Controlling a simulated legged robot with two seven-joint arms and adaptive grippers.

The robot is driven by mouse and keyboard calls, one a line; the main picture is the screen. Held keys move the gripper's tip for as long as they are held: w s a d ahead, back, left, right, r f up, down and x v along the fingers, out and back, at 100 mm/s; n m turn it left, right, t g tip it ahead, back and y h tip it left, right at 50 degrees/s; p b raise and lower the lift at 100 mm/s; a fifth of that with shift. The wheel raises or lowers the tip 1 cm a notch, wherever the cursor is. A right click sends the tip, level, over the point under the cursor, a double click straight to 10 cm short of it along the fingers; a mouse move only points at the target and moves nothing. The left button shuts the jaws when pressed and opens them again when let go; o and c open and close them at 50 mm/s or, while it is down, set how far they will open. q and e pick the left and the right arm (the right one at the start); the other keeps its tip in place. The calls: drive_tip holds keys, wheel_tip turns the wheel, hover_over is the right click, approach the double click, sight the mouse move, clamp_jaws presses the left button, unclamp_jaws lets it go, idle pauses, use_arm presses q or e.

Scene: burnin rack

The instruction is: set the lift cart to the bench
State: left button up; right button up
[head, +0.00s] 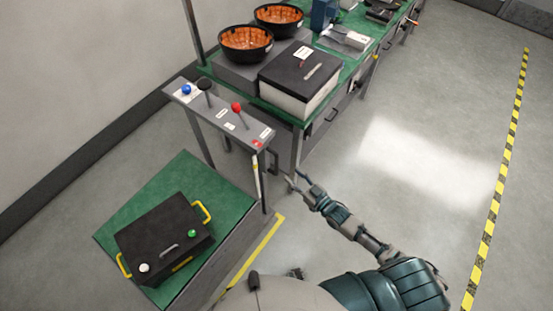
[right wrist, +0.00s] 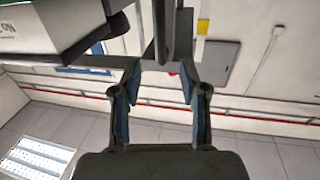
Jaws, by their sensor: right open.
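The lift cart (head: 133,196) has a green top and stands at the lower left, below the level of the bench (head: 219,72). A black case (head: 160,240) with yellow side handles lies on it. A grey control panel (head: 212,112) with blue, black and red-knobbed levers stands between cart and bench. The red lever (head: 237,107) is nearest my right gripper. My right gripper (head: 299,182) is open and empty, beside the panel's right post and below the panel. In the right wrist view the open fingers (right wrist: 160,78) show with a grey post beyond. My left gripper is not clearly seen.
The bench carries a black-lidded white box (head: 300,80) and two black bowls with orange insides (head: 246,40). Yellow-black floor tape (head: 500,165) runs at the right. The floor between is clear. A yellow line (head: 256,250) runs along the cart's side.

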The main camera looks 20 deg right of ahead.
sight(277, 161)
drive_tip(key=x, duration=0.9)
drive_tip(key=shift+w+a, duration=0.1)
drive_tip(key=shift+w, duration=0.3)
drive_tip(key=shift+w+a, duration=0.2)
drive_tip(key=shift+d, duration=0.1)
drive_tip(key=c, duration=0.6)
clamp_jaws()
use_arm(q)
drive_tip(key=w, duration=0.2)
drive_tip(key=shift+w+d, duration=0.3)
drive_tip(key=shift+w, duration=0.05)
